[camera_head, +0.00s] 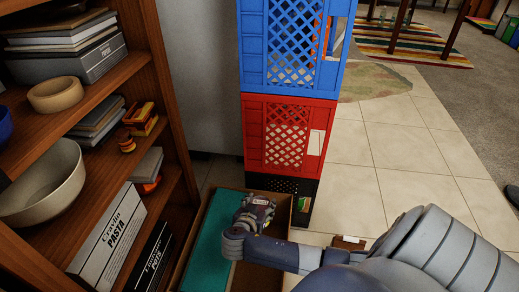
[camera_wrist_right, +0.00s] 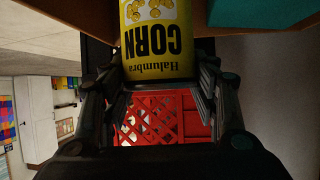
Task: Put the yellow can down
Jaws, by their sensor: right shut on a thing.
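The yellow can (camera_wrist_right: 157,38), labelled Halumbra CORN, shows upside down at the top of the right wrist view, between the fingers of my right gripper (camera_wrist_right: 157,72). The gripper is shut on it. In the head view my right gripper (camera_head: 257,208) is over the brown open box (camera_head: 288,222) on the floor, in front of the crate stack. The can cannot be made out clearly there, and whether it touches the box floor is hidden. My left gripper is not in view.
A teal item (camera_head: 212,240) fills the box's left side. Behind stand stacked blue (camera_head: 290,45), red (camera_head: 285,135) and black (camera_head: 304,205) crates. A wooden shelf (camera_head: 160,75) with bowls, books and boxes stands close on the left. Tiled floor (camera_head: 400,170) is open on the right.

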